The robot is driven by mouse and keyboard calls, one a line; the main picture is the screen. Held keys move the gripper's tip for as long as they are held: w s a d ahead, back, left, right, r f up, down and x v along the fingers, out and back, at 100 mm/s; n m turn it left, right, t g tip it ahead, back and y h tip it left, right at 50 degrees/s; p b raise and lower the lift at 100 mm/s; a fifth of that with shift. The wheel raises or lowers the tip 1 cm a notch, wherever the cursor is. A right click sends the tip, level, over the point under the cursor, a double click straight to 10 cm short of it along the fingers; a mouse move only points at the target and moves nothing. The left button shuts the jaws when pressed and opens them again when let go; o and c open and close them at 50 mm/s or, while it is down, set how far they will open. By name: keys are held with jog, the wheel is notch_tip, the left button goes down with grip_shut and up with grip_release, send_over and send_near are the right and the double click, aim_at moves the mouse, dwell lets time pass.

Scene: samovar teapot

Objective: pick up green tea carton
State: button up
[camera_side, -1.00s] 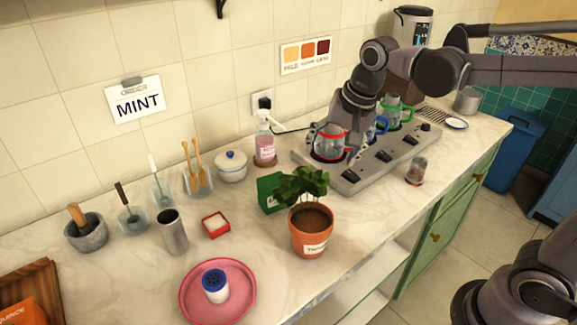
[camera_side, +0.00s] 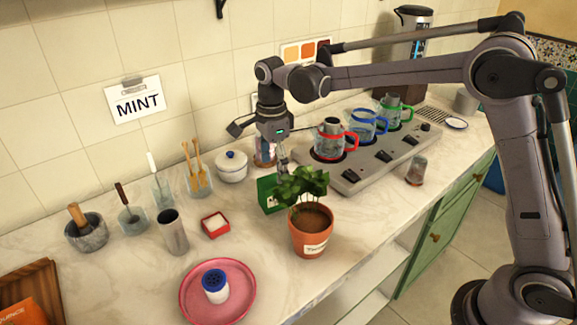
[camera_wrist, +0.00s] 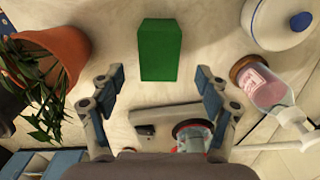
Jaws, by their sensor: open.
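The green tea carton (camera_side: 267,193) stands upright on the marble counter, partly hidden behind the potted plant (camera_side: 311,222) in the side view. In the wrist view the green carton (camera_wrist: 160,50) lies ahead of my gripper, roughly centred between the fingers and beyond their tips. My gripper (camera_wrist: 158,88) is open and empty. In the side view my gripper (camera_side: 277,160) hangs above and behind the carton, near the spray bottle, apart from the carton. Its fingertips are hard to make out there.
The plant pot (camera_wrist: 62,55) stands close beside the carton. A pink spray bottle (camera_wrist: 268,88) and a white lidded bowl (camera_wrist: 283,20) stand on the other side. The heater plate (camera_side: 352,179) with red, blue and green handled jugs lies to the right. A small red dish (camera_side: 214,225) is left of the carton.

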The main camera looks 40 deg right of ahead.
aim_at(274, 190)
jog(key=shift+a+f, duration=0.15)
jog(key=shift+f, duration=3.9)
jog(key=c, duration=1.2)
